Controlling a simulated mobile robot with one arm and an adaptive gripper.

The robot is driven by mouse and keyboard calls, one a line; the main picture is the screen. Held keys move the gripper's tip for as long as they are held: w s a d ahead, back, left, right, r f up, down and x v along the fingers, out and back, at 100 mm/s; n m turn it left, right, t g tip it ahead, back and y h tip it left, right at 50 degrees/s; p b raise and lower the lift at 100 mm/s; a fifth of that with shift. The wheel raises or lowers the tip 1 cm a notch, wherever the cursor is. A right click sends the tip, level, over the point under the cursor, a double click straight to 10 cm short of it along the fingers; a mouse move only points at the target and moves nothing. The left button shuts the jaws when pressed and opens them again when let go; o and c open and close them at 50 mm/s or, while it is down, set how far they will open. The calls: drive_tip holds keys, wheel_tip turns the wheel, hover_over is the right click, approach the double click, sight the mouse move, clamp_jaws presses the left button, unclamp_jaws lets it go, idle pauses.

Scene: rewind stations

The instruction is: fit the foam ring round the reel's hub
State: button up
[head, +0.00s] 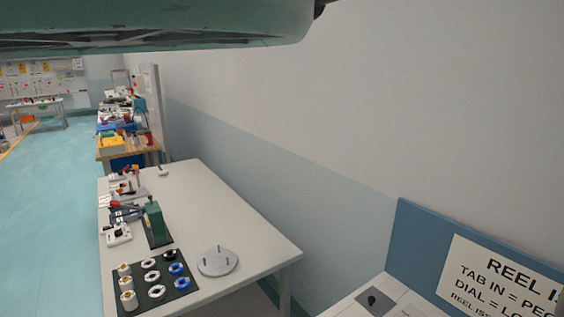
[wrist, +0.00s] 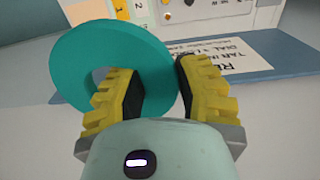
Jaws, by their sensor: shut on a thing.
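The foam ring (wrist: 78,55) is a flat teal ring with a round hole, in the wrist view. My gripper (wrist: 160,80) has yellow ribbed fingers with dark pads. It is shut on one side of the ring, whose rim passes between the pads. The rest of the ring sticks out to the left, its lower left partly hidden behind the left finger. I cannot make out the reel or its hub for certain in either view. My gripper and the ring do not show in the head view.
A white table (head: 210,205) carries a dark mat (head: 139,277) with small rings and spools, a grey disc with pegs (head: 217,261) and a green device (head: 154,220). At lower right is a white station (head: 350,304) with a dark knob and a sign (head: 500,270). Floor is clear at left.

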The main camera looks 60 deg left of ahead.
wheel_tip(320, 180, up, 25)
drive_tip(key=p, duration=2.4)
drive_tip(key=shift+r, duration=0.2)
drive_tip(key=shift+w+f, duration=0.1)
